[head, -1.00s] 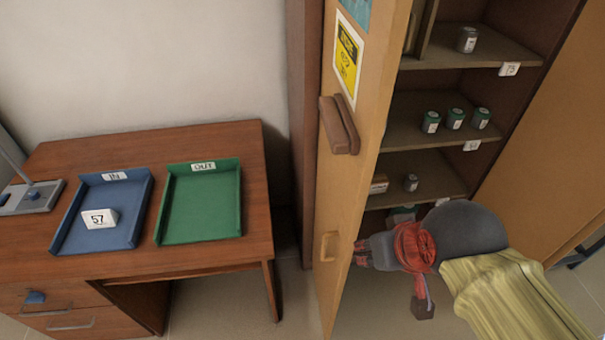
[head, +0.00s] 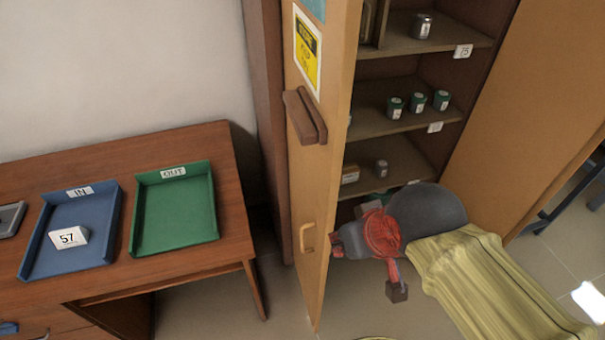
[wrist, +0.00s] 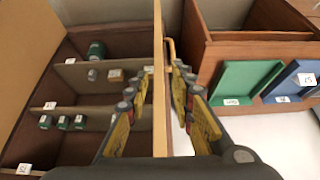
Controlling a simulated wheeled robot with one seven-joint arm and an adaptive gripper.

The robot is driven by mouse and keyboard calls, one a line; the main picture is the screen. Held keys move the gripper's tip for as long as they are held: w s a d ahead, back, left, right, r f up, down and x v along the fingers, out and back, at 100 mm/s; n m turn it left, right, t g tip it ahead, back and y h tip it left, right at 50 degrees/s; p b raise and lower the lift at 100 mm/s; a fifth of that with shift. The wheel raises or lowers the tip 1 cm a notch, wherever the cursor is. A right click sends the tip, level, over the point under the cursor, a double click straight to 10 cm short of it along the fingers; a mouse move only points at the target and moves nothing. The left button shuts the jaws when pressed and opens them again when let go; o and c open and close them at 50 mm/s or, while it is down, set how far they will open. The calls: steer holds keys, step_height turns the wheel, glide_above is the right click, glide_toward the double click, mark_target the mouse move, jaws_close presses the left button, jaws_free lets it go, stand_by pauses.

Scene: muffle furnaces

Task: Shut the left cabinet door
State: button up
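The left cabinet door (head: 335,130) stands wide open, its outer face with a warning sign and brown block turned left. A small loop handle (head: 307,237) sits low on that face; it also shows in the wrist view (wrist: 171,50). My gripper (head: 336,243) is at the door's free edge, near handle height. In the wrist view my gripper (wrist: 161,70) is open, with the door edge (wrist: 159,100) between its fingers: one on the shelf side, one on the handle side. A firm touch cannot be made out. In the head view the fingertips are mostly hidden.
The cabinet shelves (head: 405,115) hold several small cans and labels. The right cabinet door (head: 530,100) is also open. A desk (head: 225,150) with a blue IN tray (head: 38,262) and a green OUT tray (head: 140,245) stands left. Floor shows between desk and door.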

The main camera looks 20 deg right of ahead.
steer(key=shift+a+r+p, duration=0.35)
steer(key=shift+a+p, duration=0.05)
steer(key=shift+c, duration=1.2)
steer(key=a+f+n+g+p, duration=0.1)
steer(key=w+a+f+g+p, duration=0.1)
steer(key=a+p, duration=0.1)
steer(key=w+a+f+n+g+p, duration=0.1)
steer(key=a, duration=0.1)
steer(key=shift+a+f+n+p, duration=0.1)
steer(key=shift+f+n+p, duration=0.1)
steer(key=shift+n+p, duration=0.15)
jaws_close()
steer(key=w+a+f+m+g+h+p, duration=0.5)
steer(key=w+f+m, duration=0.55)
steer(key=m, duration=1.05)
steer(key=s+d+f+t+b, duration=0.1)
steer(key=d+f+t, duration=0.1)
steer(key=d+f, duration=0.4)
steer(key=shift+d+f+y+b, duration=0.3)
steer(key=shift+d+f+b, duration=0.1)
steer(key=shift+f, duration=1.3)
